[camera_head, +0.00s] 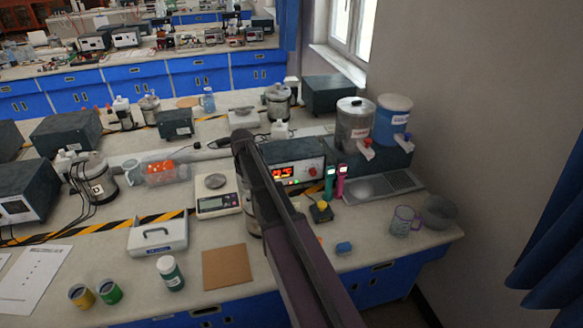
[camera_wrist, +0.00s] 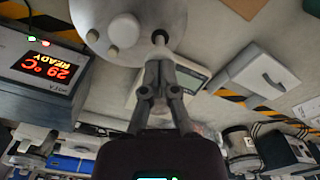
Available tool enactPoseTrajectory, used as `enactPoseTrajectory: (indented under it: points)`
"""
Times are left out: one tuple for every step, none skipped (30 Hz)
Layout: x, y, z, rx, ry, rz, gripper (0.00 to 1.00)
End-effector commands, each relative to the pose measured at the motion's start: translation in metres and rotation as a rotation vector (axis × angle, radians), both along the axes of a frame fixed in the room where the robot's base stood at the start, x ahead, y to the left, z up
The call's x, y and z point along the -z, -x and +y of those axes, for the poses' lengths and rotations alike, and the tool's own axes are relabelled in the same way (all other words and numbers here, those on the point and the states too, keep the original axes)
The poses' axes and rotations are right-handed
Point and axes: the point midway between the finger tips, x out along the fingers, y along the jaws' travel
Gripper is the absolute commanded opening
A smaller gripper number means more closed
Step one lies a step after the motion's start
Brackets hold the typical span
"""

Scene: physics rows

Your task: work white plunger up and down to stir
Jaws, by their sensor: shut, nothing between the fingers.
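In the wrist view a round pale-grey vessel lid (camera_wrist: 95,12) fills the top middle. A dark round piece (camera_wrist: 160,37) is near the lid's edge. My gripper (camera_wrist: 159,66) is shut and empty, its tips close to that dark piece and to the right of the white knobs. I cannot tell whether they touch. In the head view my arm hides the gripper and most of the vessel.
A heater box with a lit red display (camera_head: 285,174) stands right of my arm. A balance (camera_head: 218,203), white case (camera_head: 158,236) and brown board (camera_head: 227,267) lie to the left.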

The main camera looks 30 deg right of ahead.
Motion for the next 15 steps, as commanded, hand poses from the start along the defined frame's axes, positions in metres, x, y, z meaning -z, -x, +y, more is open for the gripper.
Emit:
enactPoseTrajectory:
  points:
    - [0.004, 0.0, 0.0, 0.0, 0.0, 0.0, 0.0]
    - [0.005, 0.0, 0.0, 0.0, 0.0, 0.0, 0.0]
    - [0.006, 0.0, 0.0, 0.0, 0.0, 0.0, 0.0]
    - [0.007, 0.0, 0.0, 0.0, 0.0, 0.0, 0.0]
    - [0.008, 0.0, 0.0, 0.0, 0.0, 0.0, 0.0]
    - [0.01, 0.0, 0.0, 0.0, 0.0, 0.0, 0.0]
    - [0.011, 0.0, 0.0, 0.0, 0.0, 0.0, 0.0]
    - [0.012, 0.0, 0.0, 0.0, 0.0, 0.0, 0.0]
    - [0.013, 0.0, 0.0, 0.0, 0.0, 0.0, 0.0]
    - [0.014, 0.0, 0.0, 0.0, 0.0, 0.0, 0.0]
    - [0.015, 0.0, 0.0, 0.0, 0.0, 0.0, 0.0]
    - [0.017, 0.0, 0.0, 0.0, 0.0, 0.0, 0.0]
    - [0.018, 0.0, 0.0, 0.0, 0.0, 0.0, 0.0]
    - [0.019, 0.0, 0.0, 0.0, 0.0, 0.0, 0.0]
    - [0.02, 0.0, 0.0, 0.0, 0.0, 0.0, 0.0]
